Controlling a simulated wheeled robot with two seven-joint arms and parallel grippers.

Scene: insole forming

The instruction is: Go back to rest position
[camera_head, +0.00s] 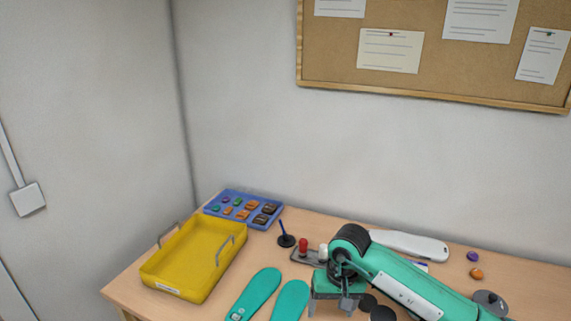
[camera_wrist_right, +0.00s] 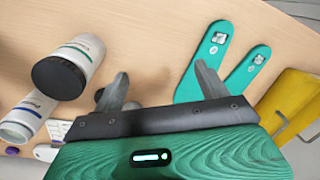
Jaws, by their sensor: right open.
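My right arm comes in from the lower right in the head view. Its gripper (camera_head: 332,303) hangs over the table just right of two green insoles. In the right wrist view the gripper (camera_wrist_right: 163,88) has its two fingers spread wide with nothing between them. The left insole (camera_head: 254,294) and the right insole (camera_head: 290,301) lie flat, side by side and apart from the fingers. The insoles also show in the right wrist view, one nearer (camera_wrist_right: 205,62) and one farther (camera_wrist_right: 247,70). My left gripper is in neither view.
A yellow tray (camera_head: 184,290) with handles stands at the table's left. Behind it lies a blue box (camera_head: 231,194) of small parts. Two white bottles with dark lids, one standing out (camera_wrist_right: 83,52), are near my right gripper. A corkboard (camera_head: 440,60) hangs on the wall.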

